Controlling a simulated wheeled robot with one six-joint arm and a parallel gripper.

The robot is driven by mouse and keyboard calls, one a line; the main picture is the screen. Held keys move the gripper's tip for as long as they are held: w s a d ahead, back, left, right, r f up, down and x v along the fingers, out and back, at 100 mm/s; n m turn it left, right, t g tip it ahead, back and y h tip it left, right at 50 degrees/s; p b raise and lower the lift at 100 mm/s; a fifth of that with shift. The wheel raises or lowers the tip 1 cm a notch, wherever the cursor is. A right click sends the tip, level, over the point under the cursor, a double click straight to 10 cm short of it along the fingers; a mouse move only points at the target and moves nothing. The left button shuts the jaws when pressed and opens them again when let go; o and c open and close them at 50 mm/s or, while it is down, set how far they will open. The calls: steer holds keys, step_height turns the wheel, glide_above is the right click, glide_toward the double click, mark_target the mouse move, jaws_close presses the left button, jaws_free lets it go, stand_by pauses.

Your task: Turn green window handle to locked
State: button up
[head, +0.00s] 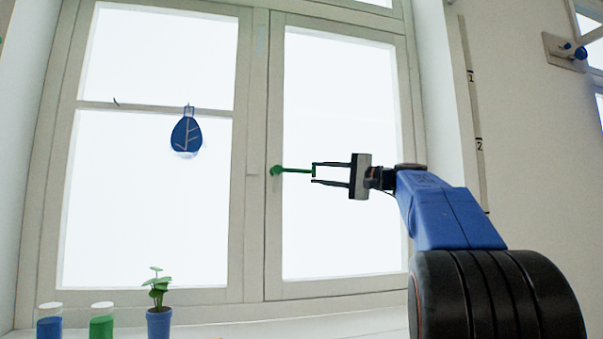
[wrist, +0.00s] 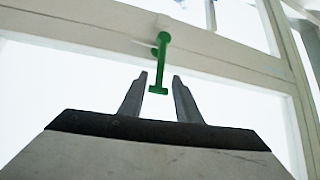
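The green window handle (head: 293,171) sits on the middle frame of the window (head: 258,150). Its lever points horizontally to the right in the head view, with a short crosspiece at its free end. In the wrist view the green handle (wrist: 163,65) runs from the frame down toward my gripper. My gripper (head: 314,172) is at the free end of the lever. Its two fingers are spread apart, one above and one below the crosspiece in the head view. In the wrist view the fingers (wrist: 160,84) stand either side of the handle's end, with gaps; contact is not visible.
A blue leaf-shaped ornament (head: 186,133) hangs on the left pane. A potted plant (head: 159,318), a blue jar (head: 49,325) and a green jar (head: 101,325) stand at lower left on the windowsill (head: 285,330). The space around the handle looks clear.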

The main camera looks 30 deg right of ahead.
mark_target(305, 172)
steer(key=shift+x, duration=3.5)
steer(key=shift+c, duration=0.4)
jaws_close()
